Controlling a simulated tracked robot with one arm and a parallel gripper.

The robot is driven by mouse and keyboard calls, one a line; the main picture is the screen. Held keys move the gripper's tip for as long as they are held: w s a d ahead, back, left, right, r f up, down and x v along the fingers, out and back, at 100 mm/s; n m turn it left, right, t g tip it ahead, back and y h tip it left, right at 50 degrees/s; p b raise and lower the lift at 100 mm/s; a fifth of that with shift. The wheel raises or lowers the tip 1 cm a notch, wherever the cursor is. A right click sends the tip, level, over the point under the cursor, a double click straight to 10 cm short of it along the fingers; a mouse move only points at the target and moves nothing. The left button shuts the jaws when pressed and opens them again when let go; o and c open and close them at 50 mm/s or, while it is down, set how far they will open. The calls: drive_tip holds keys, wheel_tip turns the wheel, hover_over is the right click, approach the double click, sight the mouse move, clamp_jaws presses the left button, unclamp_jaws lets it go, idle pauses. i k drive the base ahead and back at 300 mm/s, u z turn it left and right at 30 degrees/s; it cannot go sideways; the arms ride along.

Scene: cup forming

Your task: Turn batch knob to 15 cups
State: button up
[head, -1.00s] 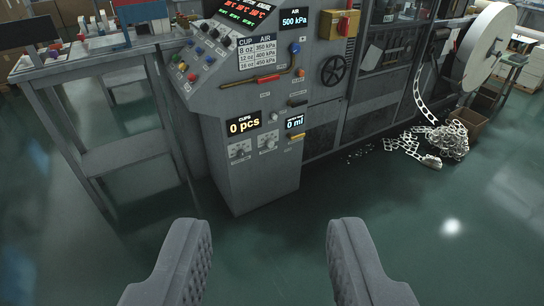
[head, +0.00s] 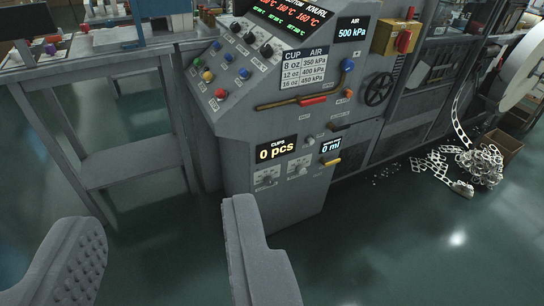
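The grey machine's control panel (head: 250,195) stands ahead. A lit CUPS display (head: 276,150) on it reads 0 pcs. Two small knobs sit under that display, a left knob (head: 266,178) and a right knob (head: 299,168). Their labels are too small to read, so I cannot tell which is the batch knob. My gripper (head: 162,212) is open and empty, its two grey fingers wide apart. The right finger's tip is just below the left knob in the picture, apparently nearer the camera. No contact with the panel shows.
A display reading 0 ml (head: 332,145) and a yellow handle (head: 332,162) are to the right. A red-handled lever (head: 313,100) and a black handwheel (head: 378,89) are above. A grey table (head: 125,155) stands left.

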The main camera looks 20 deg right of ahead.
sight(301, 169)
drive_tip(key=z, duration=0.15)
drive_tip(key=i, duration=1.3)
drive_tip(key=z, duration=0.8)
drive_tip(key=i, duration=0.45)
drive_tip(key=z, duration=0.2)
drive_tip(key=k, duration=0.8)
drive_tip(key=z, duration=0.2)
drive_tip(key=i, duration=0.8)
drive_tip(key=u, duration=0.1)
